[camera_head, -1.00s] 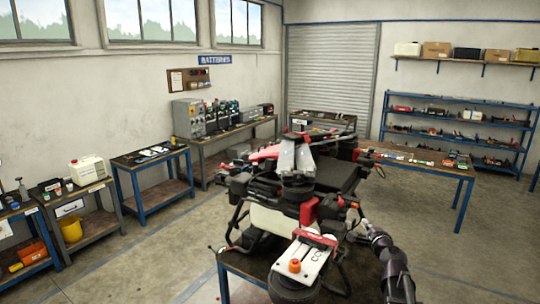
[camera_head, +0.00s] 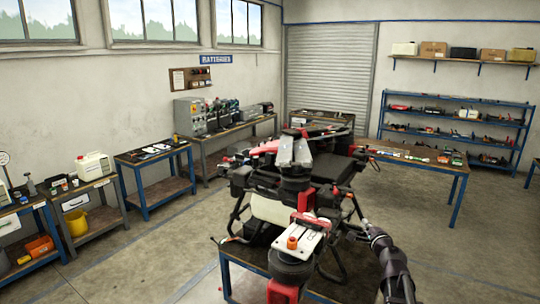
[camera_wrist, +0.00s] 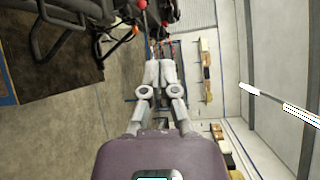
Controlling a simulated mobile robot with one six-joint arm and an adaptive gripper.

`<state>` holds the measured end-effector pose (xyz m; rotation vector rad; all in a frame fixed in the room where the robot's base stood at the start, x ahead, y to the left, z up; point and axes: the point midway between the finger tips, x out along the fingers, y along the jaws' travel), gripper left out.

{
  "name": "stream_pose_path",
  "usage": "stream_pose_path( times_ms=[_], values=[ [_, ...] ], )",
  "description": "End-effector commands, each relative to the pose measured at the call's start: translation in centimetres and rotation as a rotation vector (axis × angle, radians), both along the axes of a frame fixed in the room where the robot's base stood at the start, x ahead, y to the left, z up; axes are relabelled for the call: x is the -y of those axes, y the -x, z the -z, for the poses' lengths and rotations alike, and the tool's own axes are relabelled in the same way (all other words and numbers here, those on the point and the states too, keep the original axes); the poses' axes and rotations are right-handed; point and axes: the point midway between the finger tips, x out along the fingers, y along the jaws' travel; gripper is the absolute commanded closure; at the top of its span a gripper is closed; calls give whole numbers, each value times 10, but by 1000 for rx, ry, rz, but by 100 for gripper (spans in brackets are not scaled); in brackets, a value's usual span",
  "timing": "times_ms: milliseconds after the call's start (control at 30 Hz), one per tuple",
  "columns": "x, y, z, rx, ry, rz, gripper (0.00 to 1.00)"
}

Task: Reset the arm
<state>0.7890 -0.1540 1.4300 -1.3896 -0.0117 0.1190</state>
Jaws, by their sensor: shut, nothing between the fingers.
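My arm (camera_head: 392,262) reaches up from the lower right of the head view, beside the right side of the spray drone. My gripper (camera_wrist: 160,68) is in the middle of the wrist view, its two grey fingers together with nothing between them. In the head view the fingertips are hard to make out against the drone. The spray drone (camera_head: 268,208) stands on a blue-framed table (camera_head: 238,268), with an orange-capped white part (camera_head: 303,238) at its near end. Dark parts of the drone also show at the upper left of the wrist view (camera_wrist: 62,30).
A blue table (camera_head: 456,170) with small parts stands behind the drone to the right. Blue shelves (camera_head: 458,127) stand at the back wall. Workbenches line the left wall, one with a white jug (camera_head: 93,166). The floor (camera_head: 470,255) to the right is clear.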

Motion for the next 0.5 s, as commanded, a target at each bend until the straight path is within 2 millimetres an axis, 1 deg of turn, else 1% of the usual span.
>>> stream_pose_path(
  times_ms=[233, 500],
  values=[
    [-2, 0, 2, -2, 4, -5, 100],
    [-23, 4, 21, -29, 78, -74, 100]
  ],
)
